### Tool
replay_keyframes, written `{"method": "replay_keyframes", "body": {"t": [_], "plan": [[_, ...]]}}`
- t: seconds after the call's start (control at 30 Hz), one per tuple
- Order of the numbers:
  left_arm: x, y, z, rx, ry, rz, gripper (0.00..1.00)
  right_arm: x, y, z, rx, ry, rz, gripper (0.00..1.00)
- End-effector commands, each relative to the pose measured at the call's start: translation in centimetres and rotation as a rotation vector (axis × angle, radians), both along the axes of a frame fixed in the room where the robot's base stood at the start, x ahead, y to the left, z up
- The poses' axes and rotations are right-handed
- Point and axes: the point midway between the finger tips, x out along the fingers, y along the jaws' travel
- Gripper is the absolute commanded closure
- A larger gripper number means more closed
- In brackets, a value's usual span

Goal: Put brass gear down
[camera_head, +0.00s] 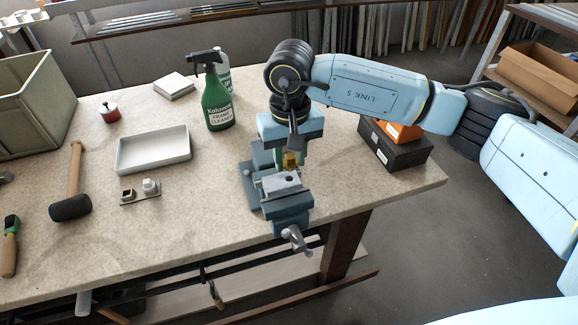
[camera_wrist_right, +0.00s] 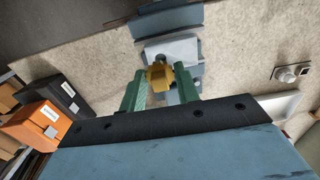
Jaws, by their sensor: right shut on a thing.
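The brass gear (camera_head: 291,159) is a small golden piece held by my right gripper (camera_head: 288,153), directly above the grey-blue bench vise (camera_head: 285,204) near the table's front edge. In the right wrist view the gear (camera_wrist_right: 160,76) sits at the tips of the two green fingers, which are shut on it. The vise (camera_wrist_right: 172,48) lies behind and below it in that view. I cannot tell whether the gear touches the vise. The gripper hides part of the vise. My left gripper is not in view.
A white tray (camera_head: 153,152) and a small plate with fittings (camera_head: 140,193) lie left of the vise. A green spray bottle (camera_head: 215,97) stands behind. A black box (camera_head: 399,153) and orange box (camera_head: 401,130) are right of my gripper. A mallet (camera_head: 72,195) lies farther left.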

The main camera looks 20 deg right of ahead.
Motion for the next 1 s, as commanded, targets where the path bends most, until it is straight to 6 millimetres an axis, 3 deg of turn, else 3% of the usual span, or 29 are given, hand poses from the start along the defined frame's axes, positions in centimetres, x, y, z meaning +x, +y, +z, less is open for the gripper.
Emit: {"method": "replay_keyframes", "body": {"t": [0.4,1.0], "plan": [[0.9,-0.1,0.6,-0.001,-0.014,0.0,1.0,0.0,0.0,-4.3,0.001,0.001,0.001,0.91],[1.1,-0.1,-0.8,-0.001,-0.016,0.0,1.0,-0.1,0.0,-5.8,-0.001,0.005,-0.001,0.91]]}}
